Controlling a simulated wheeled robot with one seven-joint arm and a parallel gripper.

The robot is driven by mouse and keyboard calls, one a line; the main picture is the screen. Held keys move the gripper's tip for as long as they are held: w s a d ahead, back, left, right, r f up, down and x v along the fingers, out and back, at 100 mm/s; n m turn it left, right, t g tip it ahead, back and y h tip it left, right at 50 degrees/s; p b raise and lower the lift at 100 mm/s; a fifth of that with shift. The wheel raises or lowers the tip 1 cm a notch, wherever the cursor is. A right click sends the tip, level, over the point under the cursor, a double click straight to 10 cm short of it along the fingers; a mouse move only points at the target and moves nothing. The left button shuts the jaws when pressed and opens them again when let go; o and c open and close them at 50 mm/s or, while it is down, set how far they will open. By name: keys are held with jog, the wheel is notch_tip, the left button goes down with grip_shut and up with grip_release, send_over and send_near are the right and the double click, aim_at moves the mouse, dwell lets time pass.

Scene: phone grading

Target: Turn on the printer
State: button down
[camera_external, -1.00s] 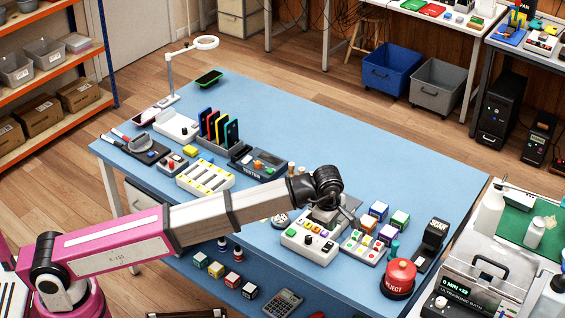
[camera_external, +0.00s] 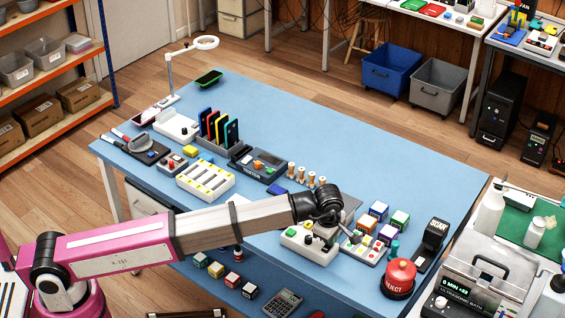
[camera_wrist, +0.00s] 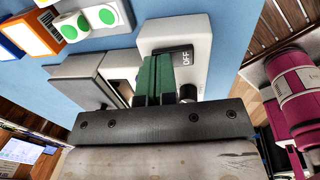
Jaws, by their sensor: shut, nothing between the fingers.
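A white console with coloured buttons (camera_external: 296,243) stands near the table's front edge in the external view, partly covered by my arm. I cannot tell for certain whether it is the printer. In the wrist view a white box (camera_wrist: 202,38) carries a dark label reading OFF (camera_wrist: 181,58). My gripper (camera_wrist: 160,60) has its green fingers together and empty, over the box beside the label. A dark round part shows right of the fingers, mostly hidden. Contact cannot be told. In the external view my dark wrist is above the console.
A grey block (camera_wrist: 80,78) lies left of the fingers in the wrist view. Right of the console stand a small button panel (camera_external: 362,247), coloured cubes (camera_external: 378,211) and a red REJECT button (camera_external: 398,277). The blue table (camera_external: 300,120) is clear toward the back.

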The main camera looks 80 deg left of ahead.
aim_at(326, 248)
jog(key=shift+w+a+f, duration=0.2)
jog(key=shift+a+f, duration=0.05)
jog(key=shift+f, duration=0.25)
jog(key=shift+s+f, duration=0.1)
jog(key=shift+f, duration=0.05)
jog(key=shift+s+d, duration=0.5)
jog(key=shift+s, duration=0.1)
notch_tip(326, 248, up, 15)
jog(key=w+a, duration=0.2)
jog(key=w, duration=0.1)
jog(key=f, duration=0.4)
jog(key=s+d+f, duration=0.1)
jog(key=f, duration=0.4)
jog(key=s+f, duration=0.1)
jog(key=f, duration=0.3)
jog(key=shift+d+f, duration=0.2)
jog(key=shift+d, duration=0.1)
jog(key=shift+f, duration=0.1)
